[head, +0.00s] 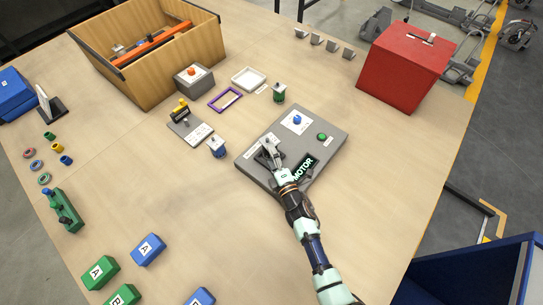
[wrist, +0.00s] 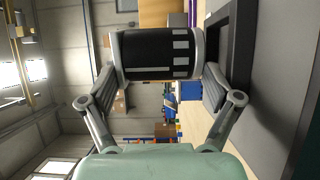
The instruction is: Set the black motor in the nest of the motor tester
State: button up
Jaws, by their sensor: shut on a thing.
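The motor tester (head: 249,157) is a grey plate with a blue knob, a green button and a black "MOTOR" label, near the middle of the table in the head view. My gripper (head: 270,150) is low over its near part, beside the label. In the wrist view my gripper (wrist: 157,72) is shut on the black motor (wrist: 152,56), a black cylinder with pale end caps and light marks, lying across the fingers. A dark raised frame (wrist: 238,45) on the tester is close beside the right finger. In the head view the gripper mostly hides the motor and nest; I cannot tell if they touch.
A green-bodied motor (head: 279,93) stands behind the tester and a blue one (head: 217,147) to its left. A purple frame (head: 225,100), a wooden bin (head: 185,60) and a red box (head: 405,65) stand farther back.

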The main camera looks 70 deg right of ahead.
dwell(0.4)
jog(key=shift+s+a+f+b, duration=0.15)
jog(key=shift+f+b, duration=0.55)
jog(key=shift+f, duration=0.15)
jog(key=shift+s+a+f+b, duration=0.1)
jog(key=shift+s+f+b, duration=0.1)
jog(key=shift+f+b, duration=0.6)
jog(key=shift+s+a+f+b, duration=0.15)
jog(key=shift+f+b, duration=0.5)
jog(key=shift+f, duration=0.25)
jog(key=o, duration=1.5)
jog(key=shift+o, duration=0.2)
jog(key=shift+s+a+r, duration=0.1)
jog(key=shift+s+r, duration=0.05)
jog(key=shift+r, duration=0.2)
jog(key=shift+t, duration=0.4)
jog(key=s+a+r, duration=0.1)
jog(key=s+a, duration=0.1)
jog(key=s+a+r, duration=0.1)
jog(key=s+a, duration=0.4)
jog(key=shift+s+a+r, duration=0.15)
jog(key=shift+s+r, duration=0.15)
jog(key=shift+r, duration=0.2)
jog(key=shift+r, duration=0.15)
